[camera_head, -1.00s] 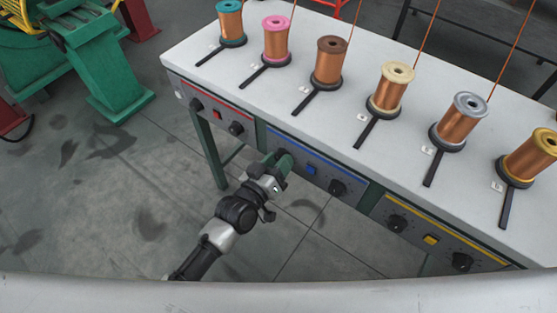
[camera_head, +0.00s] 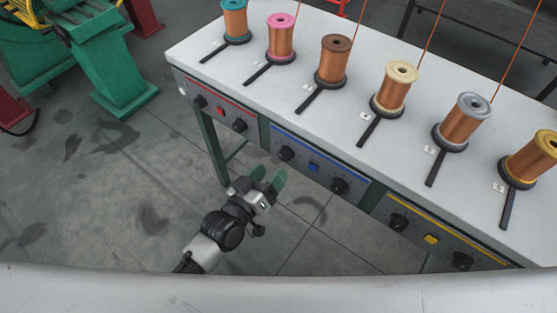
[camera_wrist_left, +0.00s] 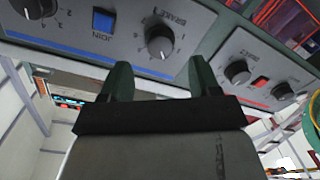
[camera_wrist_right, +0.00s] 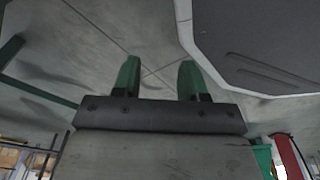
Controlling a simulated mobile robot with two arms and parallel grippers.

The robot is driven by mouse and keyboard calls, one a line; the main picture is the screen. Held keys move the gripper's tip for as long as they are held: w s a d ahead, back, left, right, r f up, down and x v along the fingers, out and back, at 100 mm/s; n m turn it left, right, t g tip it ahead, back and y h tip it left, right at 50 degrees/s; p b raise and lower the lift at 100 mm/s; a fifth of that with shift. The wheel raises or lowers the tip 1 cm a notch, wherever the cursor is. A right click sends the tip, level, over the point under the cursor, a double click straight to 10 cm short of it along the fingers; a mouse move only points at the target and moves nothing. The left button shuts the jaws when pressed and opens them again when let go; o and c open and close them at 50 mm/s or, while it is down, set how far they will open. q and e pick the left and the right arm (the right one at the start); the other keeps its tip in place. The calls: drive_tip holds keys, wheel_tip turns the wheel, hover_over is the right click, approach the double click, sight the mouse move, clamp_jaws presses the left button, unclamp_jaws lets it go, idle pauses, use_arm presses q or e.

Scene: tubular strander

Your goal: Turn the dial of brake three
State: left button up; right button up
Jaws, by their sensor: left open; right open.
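The brake three dial (camera_head: 286,153) is the left black knob on the blue-striped panel (camera_head: 312,172) at the table's front. In the left wrist view this dial (camera_wrist_left: 160,41) appears upside down with its scale, straight beyond the fingers and between their lines. My right gripper (camera_wrist_right: 158,68) is open and empty, over bare floor.
A blue button (camera_head: 313,167) and another dial (camera_head: 339,186) share the panel. A red-striped panel (camera_head: 219,109) lies left and a yellow-striped panel (camera_head: 429,235) right. Several copper spools, such as the brown one (camera_head: 333,62), stand on the white table (camera_head: 262,95). Floor before it is clear.

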use_arm(q)
drive_tip(key=v, duration=0.5)
drive_tip(key=shift+s, duration=0.2)
use_arm(e)
drive_tip(key=shift+s+d+f, duration=0.1)
drive_tip(key=shift+s+f, duration=0.2)
drive_tip(key=shift+s, duration=0.3)
